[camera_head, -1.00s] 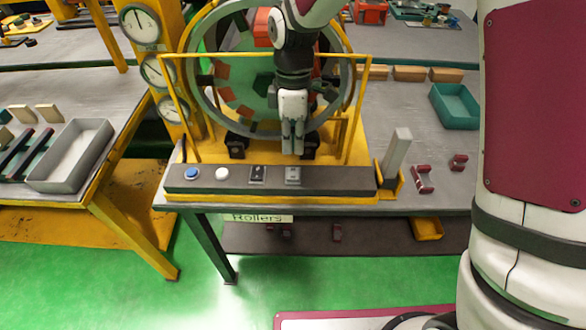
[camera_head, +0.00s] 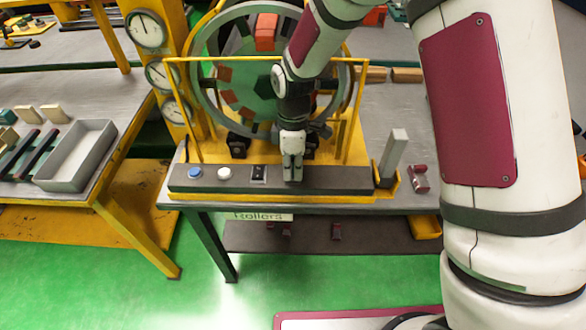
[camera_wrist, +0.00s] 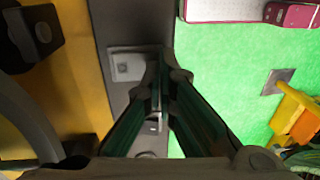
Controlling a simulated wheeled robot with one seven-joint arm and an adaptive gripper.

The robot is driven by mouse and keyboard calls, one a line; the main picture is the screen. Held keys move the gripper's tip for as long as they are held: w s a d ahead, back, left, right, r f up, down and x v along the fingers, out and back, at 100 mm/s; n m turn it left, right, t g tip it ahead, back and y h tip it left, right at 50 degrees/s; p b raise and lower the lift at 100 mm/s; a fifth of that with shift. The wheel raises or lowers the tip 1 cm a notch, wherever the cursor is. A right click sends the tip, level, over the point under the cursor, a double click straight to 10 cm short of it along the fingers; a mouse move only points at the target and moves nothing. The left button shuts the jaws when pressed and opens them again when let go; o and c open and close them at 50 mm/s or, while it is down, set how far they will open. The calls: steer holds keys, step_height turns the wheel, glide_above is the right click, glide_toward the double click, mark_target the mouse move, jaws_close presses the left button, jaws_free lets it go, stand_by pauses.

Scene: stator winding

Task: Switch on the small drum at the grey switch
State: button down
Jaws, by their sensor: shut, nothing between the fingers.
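The dark control panel (camera_head: 340,180) runs along the front of the yellow machine base. From left to right it bears a blue button (camera_head: 194,173), a white button (camera_head: 224,173) and a black switch (camera_head: 259,173). My gripper (camera_head: 293,178) is shut and empty, pointing down at the panel right of the black switch. It covers the grey switch in the head view. In the wrist view the grey switch (camera_wrist: 130,65) shows on its square plate just left of my fingertips (camera_wrist: 160,60). Whether they touch it I cannot tell. A large drum wheel (camera_head: 203,80) stands behind the panel.
A grey upright plate (camera_head: 393,153) in a yellow holder and a red part (camera_head: 419,178) are to the right. Round gauges (camera_head: 146,29) and a grey tray (camera_head: 112,150) are at the left.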

steer(key=shift+s+f, duration=0.2)
steer(key=shift+f, duration=0.35)
steer(key=shift+r, duration=0.15)
steer(key=shift+w, duration=0.15)
steer(key=shift+w+r+b, duration=0.3)
steer(key=shift+w+b, duration=0.15)
steer(key=shift+w, duration=0.2)
step_height(320, 180, up, 14)
steer(key=s, duration=0.2)
steer(key=shift+p, duration=0.3)
